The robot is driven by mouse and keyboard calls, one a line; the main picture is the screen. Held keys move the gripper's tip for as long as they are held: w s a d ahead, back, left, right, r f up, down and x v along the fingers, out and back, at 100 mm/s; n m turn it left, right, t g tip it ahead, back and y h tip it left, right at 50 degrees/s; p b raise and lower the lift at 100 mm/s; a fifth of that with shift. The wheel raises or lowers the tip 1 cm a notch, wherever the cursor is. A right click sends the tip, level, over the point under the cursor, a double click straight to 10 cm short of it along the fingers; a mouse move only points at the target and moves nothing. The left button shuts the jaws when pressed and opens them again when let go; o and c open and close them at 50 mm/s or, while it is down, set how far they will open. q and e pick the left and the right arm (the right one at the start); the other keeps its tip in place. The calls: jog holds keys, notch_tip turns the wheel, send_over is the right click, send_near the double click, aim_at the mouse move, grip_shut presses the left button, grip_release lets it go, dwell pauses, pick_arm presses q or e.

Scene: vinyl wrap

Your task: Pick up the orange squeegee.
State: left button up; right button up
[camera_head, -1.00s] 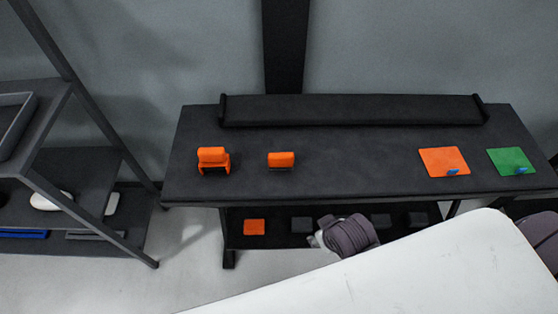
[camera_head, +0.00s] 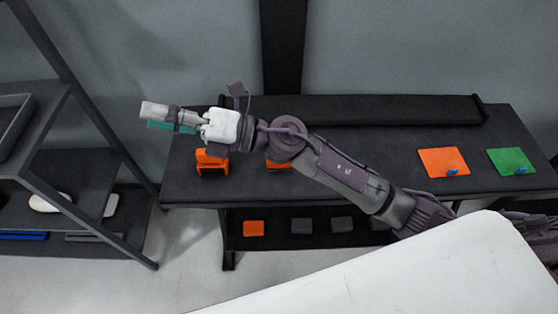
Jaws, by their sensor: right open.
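An orange block-shaped item (camera_head: 212,162) with dark parts is at the left of the dark table (camera_head: 345,145). A smaller orange item (camera_head: 277,165) lies to its right, mostly hidden by my right arm. I cannot tell for sure which of these is the squeegee. My right gripper (camera_head: 149,117) is open and empty, extended in the air toward the left, past the table's left back corner in the picture. Its fingers lie above and left of the larger orange item, not touching it. My left gripper is not in view.
A flat orange square (camera_head: 443,161) and a green square (camera_head: 511,161), each with a small blue piece, lie at the table's right. A raised dark ledge (camera_head: 400,110) runs along the back. A metal shelf (camera_head: 85,170) stands left. A white surface (camera_head: 400,275) fills the front right.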

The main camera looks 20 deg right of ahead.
jog(key=s+d+f+n+g+h, duration=0.2)
jog(key=d+f+n+g+h, duration=0.1)
jog(key=f+n+g+h, duration=0.8)
jog(key=w+d+f+n+t+h, duration=0.1)
jog(key=w+d+f+t+h, duration=0.15)
jog(key=d, duration=0.35)
jog(key=w+d+f+t+h, duration=0.1)
jog(key=w+d+h, duration=0.1)
jog(key=d+h, duration=0.3)
jog(key=w+d+f+n+t+h, duration=0.1)
jog(key=w+d+f+h, duration=0.15)
jog(key=d, duration=0.55)
jog(key=shift+y, duration=0.3)
jog(key=f, duration=0.3)
jog(key=f+p, duration=0.1)
jog(key=f, duration=0.2)
jog(key=shift+w+f, duration=0.2)
jog(key=shift+f, duration=0.1)
jog(key=shift+f+p, duration=0.35)
jog(key=shift+f, duration=0.3)
notch_tip(320, 180, down, 4)
jog(key=shift+a+f+p, duration=0.1)
jog(key=shift+p, duration=0.8)
jog(key=shift+w+f, duration=0.1)
jog(key=shift+f, duration=0.4)
grip_shut()
